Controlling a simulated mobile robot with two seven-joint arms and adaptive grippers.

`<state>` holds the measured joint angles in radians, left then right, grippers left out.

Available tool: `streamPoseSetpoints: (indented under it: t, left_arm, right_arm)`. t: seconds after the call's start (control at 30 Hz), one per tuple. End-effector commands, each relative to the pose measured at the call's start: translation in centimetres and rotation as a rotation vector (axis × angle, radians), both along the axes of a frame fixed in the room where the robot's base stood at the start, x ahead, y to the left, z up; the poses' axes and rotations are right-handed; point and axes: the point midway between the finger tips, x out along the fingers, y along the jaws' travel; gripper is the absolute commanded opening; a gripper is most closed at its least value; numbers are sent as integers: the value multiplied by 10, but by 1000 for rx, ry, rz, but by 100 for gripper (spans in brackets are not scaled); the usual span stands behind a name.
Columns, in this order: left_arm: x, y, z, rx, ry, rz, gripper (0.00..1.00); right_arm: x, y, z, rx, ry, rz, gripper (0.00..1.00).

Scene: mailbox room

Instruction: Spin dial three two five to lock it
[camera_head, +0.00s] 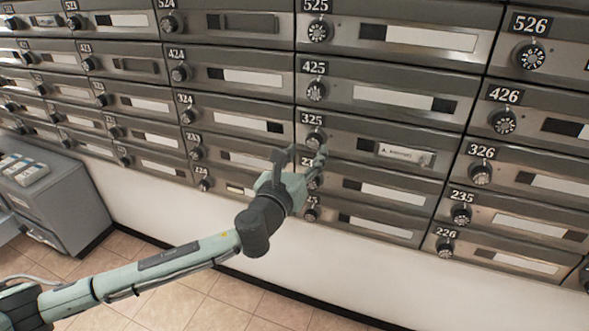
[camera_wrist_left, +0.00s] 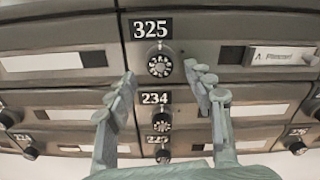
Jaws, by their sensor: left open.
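The dial of mailbox 325 (camera_head: 315,139) is a round black knob with white marks, just below the number plate 325 (camera_head: 312,117). In the left wrist view the dial (camera_wrist_left: 160,65) faces me, between and beyond the fingertips. My left gripper (camera_head: 302,157) is just in front of and below the dial in the head view. Its fingers (camera_wrist_left: 163,84) are spread open with a clear gap and hold nothing. They look apart from the dial, though the exact distance is hard to tell. The door of mailbox 325 (camera_head: 352,143) looks closed. My right gripper is not in view.
Dial 234 (camera_wrist_left: 156,118) sits right below, partly hidden by my gripper in the head view. Dial 425 (camera_head: 316,91) is above. Many closed mailbox doors fill the wall. A grey cabinet (camera_head: 55,205) stands on the tiled floor at left.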

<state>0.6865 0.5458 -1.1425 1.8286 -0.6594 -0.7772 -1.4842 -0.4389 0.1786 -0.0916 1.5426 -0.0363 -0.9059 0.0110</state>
Motion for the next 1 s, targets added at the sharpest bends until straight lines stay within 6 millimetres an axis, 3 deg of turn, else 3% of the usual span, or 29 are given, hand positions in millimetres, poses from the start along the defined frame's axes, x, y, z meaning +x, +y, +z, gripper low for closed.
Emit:
streamPoseSetpoints:
  t: [0.2,0.4,1.0]
  left_arm:
    - [-46,15,-1,-1,2,0,53]
    - [-73,24,-1,1,2,1,53]
    - [-81,26,0,-1,1,1,53]
  right_arm:
    - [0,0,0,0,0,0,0]
    - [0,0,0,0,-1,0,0]
    - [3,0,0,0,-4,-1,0]
